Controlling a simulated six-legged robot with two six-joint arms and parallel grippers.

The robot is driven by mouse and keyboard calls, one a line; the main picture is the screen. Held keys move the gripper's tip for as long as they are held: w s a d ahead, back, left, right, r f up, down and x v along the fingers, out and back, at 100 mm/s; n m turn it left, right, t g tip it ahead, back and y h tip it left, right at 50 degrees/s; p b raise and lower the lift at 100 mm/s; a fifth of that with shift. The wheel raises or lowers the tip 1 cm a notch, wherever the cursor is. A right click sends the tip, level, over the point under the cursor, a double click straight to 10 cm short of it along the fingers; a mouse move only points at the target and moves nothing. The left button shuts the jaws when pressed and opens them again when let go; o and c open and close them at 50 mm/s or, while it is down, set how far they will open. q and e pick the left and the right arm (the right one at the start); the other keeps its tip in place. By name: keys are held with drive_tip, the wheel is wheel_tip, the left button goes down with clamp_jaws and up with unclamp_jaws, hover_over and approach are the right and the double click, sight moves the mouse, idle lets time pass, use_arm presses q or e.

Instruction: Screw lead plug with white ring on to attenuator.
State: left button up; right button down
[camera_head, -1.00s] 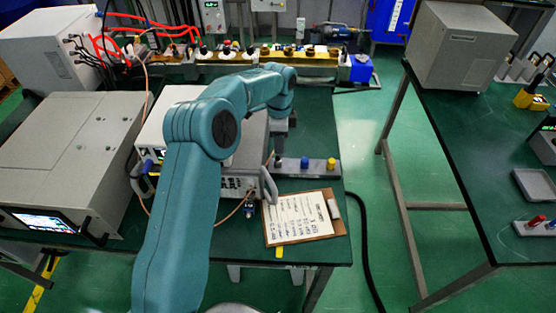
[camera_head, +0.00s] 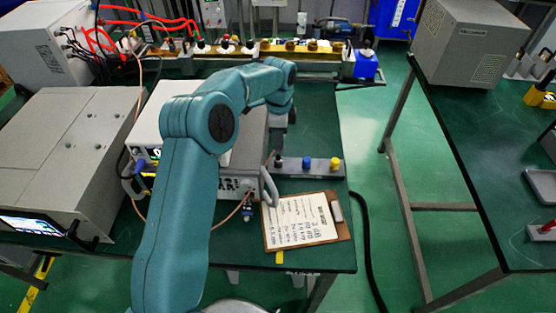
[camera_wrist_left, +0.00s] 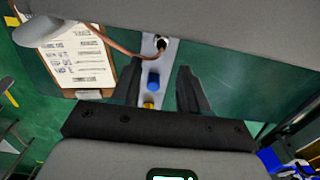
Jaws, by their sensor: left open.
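A grey holder strip (camera_head: 318,172) lies on the table, with a blue-capped piece (camera_head: 307,162) and a yellow-capped piece (camera_head: 335,163) upright on it. A dark piece (camera_head: 278,160) stands at its left end, partly hidden. In the left wrist view a plug with a white ring (camera_wrist_left: 161,42) is at the strip's far end, with a copper-coloured lead running to it. I cannot tell which piece is the attenuator. My left gripper (camera_head: 280,150) is over the strip's left end; in the wrist view its open, empty fingers (camera_wrist_left: 159,68) frame the strip and the blue piece. My right gripper is not in view.
A clipboard (camera_head: 327,246) with a written sheet lies in front of the strip. A metal box with a handle (camera_head: 270,186) stands close on the left. Larger grey instruments (camera_head: 62,150) fill the table's left side. A second green table (camera_head: 480,160) stands across an aisle.

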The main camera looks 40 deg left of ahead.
sight(278, 154)
use_arm(q)
drive_tip(key=shift+f+b, duration=0.35)
drive_tip(key=shift+f, duration=0.25)
wheel_tip(278, 154, down, 7)
drive_tip(key=b, duration=0.4)
drive_tip(key=shift+a+r+b, duration=0.1)
drive_tip(key=shift+r+b, duration=0.05)
drive_tip(key=shift+b, duration=0.15)
drive_tip(key=shift+w+f, duration=0.1)
drive_tip(key=shift+f, duration=0.35)
drive_tip(key=shift+r, duration=0.1)
clamp_jaws()
